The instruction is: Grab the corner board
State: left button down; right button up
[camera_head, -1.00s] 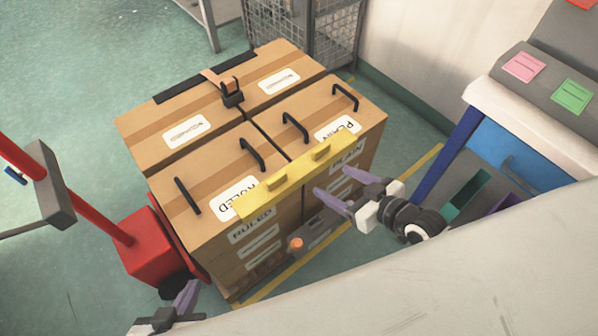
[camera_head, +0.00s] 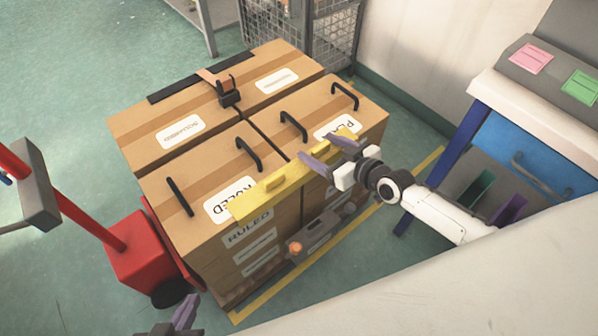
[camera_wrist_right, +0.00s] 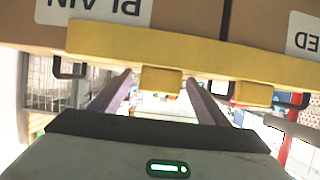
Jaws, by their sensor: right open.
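The yellow corner board (camera_head: 251,203) lies along the near top edge of the stacked cartons, with small yellow handle blocks on it. My right gripper (camera_head: 321,153) is open at the right half of the board, its purple fingers reaching over it and hiding part of it. In the right wrist view the board (camera_wrist_right: 200,50) spans the top, and one yellow handle block (camera_wrist_right: 161,80) shows between the two spread fingers of the gripper (camera_wrist_right: 160,92). I cannot tell whether they touch it. My left gripper (camera_head: 186,312) is at the bottom edge of the head view, away from the board.
Cartons (camera_head: 180,190) with black handles and labels fill the middle. A red pallet truck (camera_head: 140,250) stands at the left. A blue and white cabinet (camera_head: 520,140) is at the right, a wire cage (camera_head: 330,35) behind. A grey device with an orange knob (camera_head: 318,232) sits before the cartons.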

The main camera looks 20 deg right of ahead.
jog(key=c, duration=1.3)
